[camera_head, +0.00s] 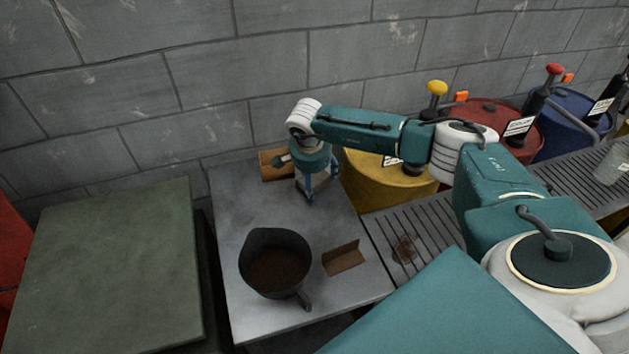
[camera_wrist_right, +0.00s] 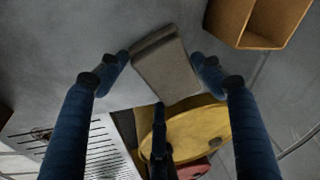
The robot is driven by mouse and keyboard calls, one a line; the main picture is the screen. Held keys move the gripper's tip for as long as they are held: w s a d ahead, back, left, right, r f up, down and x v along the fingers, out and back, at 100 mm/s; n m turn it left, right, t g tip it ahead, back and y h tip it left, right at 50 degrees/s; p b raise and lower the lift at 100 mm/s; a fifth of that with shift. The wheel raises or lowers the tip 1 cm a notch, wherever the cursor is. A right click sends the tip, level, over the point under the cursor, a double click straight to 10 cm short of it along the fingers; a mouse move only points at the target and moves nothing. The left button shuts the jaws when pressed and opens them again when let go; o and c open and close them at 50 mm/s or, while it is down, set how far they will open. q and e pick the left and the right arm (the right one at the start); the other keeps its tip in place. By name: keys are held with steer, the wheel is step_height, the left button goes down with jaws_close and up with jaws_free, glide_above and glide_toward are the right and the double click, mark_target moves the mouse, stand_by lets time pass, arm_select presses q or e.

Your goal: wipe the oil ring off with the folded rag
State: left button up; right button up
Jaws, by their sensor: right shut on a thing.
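The folded rag (camera_wrist_right: 165,62) is a grey-brown pad in the right wrist view. My right gripper (camera_wrist_right: 160,76) is shut on it, with fingers at its sides and one below. In the head view my right gripper (camera_head: 309,190) points down over the back of the grey metal table (camera_head: 232,215), and the rag is mostly hidden by the fingers. I cannot tell whether the rag touches the table. The oil ring (camera_head: 404,249) is a brown stain on the slatted grate, to the right of the table. My left gripper is out of view.
A dark jug (camera_head: 262,244) with brown contents and an angled brown piece (camera_head: 343,258) stand on the table's front half. A small brown box (camera_head: 271,160) is behind the gripper. Yellow (camera_head: 375,185), red (camera_head: 500,130) and blue (camera_head: 567,130) drums stand behind the grate.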

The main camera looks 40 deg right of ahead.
step_height(320, 180, up, 2)
steer(key=shift+d, duration=0.1)
steer(key=shift+d+p+v, duration=0.25)
steer(key=shift+p+v, duration=0.45)
steer(key=shift+v, duration=0.4)
steer(key=shift+a+r+p, duration=0.15)
steer(key=shift+r+p, duration=0.25)
steer(key=shift+r, duration=0.3)
steer(key=shift+w+r+p, duration=0.1)
steer(key=shift+r+p, duration=0.4)
steer(key=shift+r, duration=0.7)
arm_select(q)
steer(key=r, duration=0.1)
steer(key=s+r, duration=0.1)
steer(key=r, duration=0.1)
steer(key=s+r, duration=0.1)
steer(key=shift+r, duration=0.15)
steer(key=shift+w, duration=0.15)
arm_select(e)
steer(key=shift+f, duration=0.1)
